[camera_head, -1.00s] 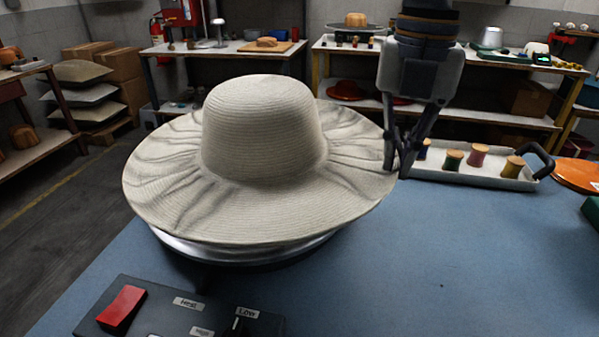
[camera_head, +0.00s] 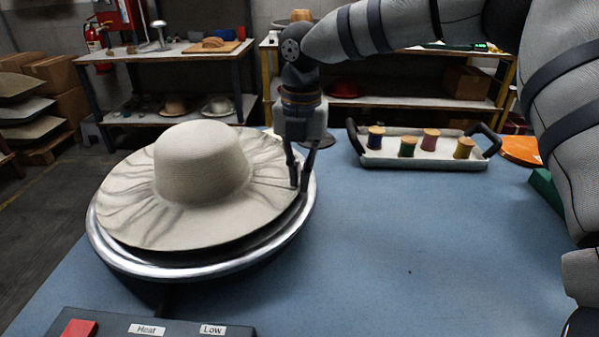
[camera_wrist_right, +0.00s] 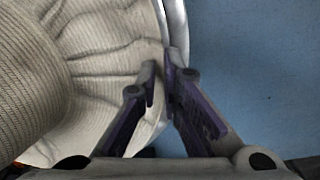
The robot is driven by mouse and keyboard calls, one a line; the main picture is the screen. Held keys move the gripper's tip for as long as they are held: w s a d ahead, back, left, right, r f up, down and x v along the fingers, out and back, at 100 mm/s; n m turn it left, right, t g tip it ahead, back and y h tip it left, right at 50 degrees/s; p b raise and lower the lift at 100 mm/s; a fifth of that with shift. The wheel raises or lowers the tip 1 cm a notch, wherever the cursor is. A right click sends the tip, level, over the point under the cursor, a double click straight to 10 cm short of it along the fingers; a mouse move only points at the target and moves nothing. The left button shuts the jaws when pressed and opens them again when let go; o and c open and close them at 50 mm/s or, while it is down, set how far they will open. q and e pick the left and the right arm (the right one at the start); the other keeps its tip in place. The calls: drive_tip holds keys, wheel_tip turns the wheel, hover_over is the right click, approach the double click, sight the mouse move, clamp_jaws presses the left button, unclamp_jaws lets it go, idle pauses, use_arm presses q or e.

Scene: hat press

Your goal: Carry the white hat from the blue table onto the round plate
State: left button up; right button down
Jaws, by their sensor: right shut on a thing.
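The white hat (camera_head: 200,165) is upright, crown up, with a wide wrinkled brim. It lies over the round plate (camera_head: 160,270), whose shiny metal rim shows at the front and right. Whether the whole brim touches the plate, I cannot tell. My right gripper (camera_head: 300,182) points down at the brim's right edge and is shut on it. In the right wrist view, the gripper (camera_wrist_right: 160,75) has the hat's ribbed brim (camera_wrist_right: 105,60) at its left and the plate rim (camera_wrist_right: 177,30) just beyond. My left gripper is not in view.
The blue table (camera_head: 420,250) is clear at front right. A tray (camera_head: 385,160) with several thread spools stands at the back. A dark control box (camera_head: 180,328) with a red switch is at the front left. A green object (camera_head: 545,185) is at the right.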

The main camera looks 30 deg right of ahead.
drive_tip(key=c, duration=1.8)
unclamp_jaws()
drive_tip(key=shift+f, duration=0.1)
drive_tip(key=shift+o, duration=0.2)
wheel_tip(320, 180, up, 12)
